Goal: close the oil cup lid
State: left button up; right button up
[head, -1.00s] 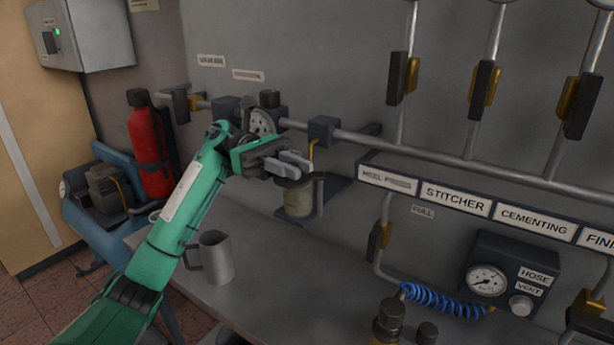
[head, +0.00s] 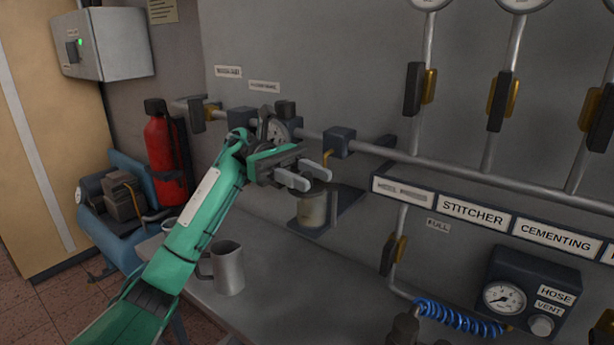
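The oil cup (head: 312,211) is a small pale cylinder in a dark wall bracket under the pipe. An upright grey piece stands at its right side; I cannot tell if this is the lid. The cup's top is partly hidden by my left gripper (head: 316,181), so the lid's position is unclear. The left gripper is just above the cup's rim, its two grey fingers apart with nothing seen between them. Whether it touches the cup I cannot tell. My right gripper is out of view.
A metal mug (head: 228,270) stands on the bench (head: 275,290) below my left forearm. A label strip (head: 470,211) and hose panel (head: 525,290) are to the right.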

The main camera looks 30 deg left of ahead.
aim_at(307, 173)
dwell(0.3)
